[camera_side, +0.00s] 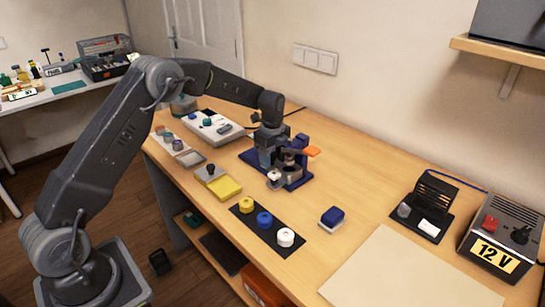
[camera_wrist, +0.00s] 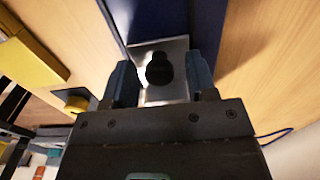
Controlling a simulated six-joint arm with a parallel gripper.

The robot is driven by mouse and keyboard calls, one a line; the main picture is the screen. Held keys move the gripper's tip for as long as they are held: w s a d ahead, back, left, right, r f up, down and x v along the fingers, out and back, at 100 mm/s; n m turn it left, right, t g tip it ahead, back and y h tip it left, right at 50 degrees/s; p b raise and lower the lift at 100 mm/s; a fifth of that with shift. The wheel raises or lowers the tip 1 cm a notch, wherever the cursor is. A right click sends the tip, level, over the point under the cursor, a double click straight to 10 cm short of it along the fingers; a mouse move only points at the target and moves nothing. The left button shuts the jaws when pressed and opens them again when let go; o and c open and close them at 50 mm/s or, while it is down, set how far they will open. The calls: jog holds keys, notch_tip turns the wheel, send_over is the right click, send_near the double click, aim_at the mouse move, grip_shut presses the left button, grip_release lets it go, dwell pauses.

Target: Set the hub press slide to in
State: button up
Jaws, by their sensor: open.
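The hub press (camera_side: 300,182) is a dark blue fixture with an orange lever (camera_side: 312,151), standing on the wooden table below my wrist. In the wrist view its dark blue base (camera_wrist: 208,25) runs up the picture, with a silver slide plate (camera_wrist: 176,55) on it. A round black knob (camera_wrist: 159,69) stands on the plate. My gripper (camera_wrist: 160,85) is open, with one finger on each side of the knob and visible gaps between. In the side view my gripper (camera_side: 274,165) is down at the press and hides part of it; the knob cannot be made out there.
A yellow block (camera_side: 226,187) lies left of the press. A black strip with yellow (camera_side: 246,205), blue (camera_side: 264,220) and white (camera_side: 286,237) round hubs lies in front. A blue-and-white block (camera_side: 332,217) is to the right. A 12 V supply (camera_side: 500,240) stands far right.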

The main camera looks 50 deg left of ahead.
notch_tip(320, 180, up, 14)
dwell(0.4)
jog(key=shift+f, duration=0.1)
jog(key=s+d+r+n+t, duration=0.1)
jog(key=s+d+r+n, duration=0.35)
jog(key=s, duration=0.35)
jog(key=s+d+r+n+t, duration=0.2)
jog(key=s+d+r+n, duration=0.15)
jog(key=s+r, duration=0.35)
jog(key=s+d+f+n+t, duration=0.1)
jog(key=s+f+n, duration=0.2)
jog(key=s, duration=0.6)
jog(key=s+d+f+n+t, duration=0.1)
jog(key=s+f+n, duration=0.1)
jog(key=s+n, duration=0.5)
jog(key=s, duration=0.3)
jog(key=shift+d+f+t, duration=0.3)
jog(key=shift+d+f, duration=0.1)
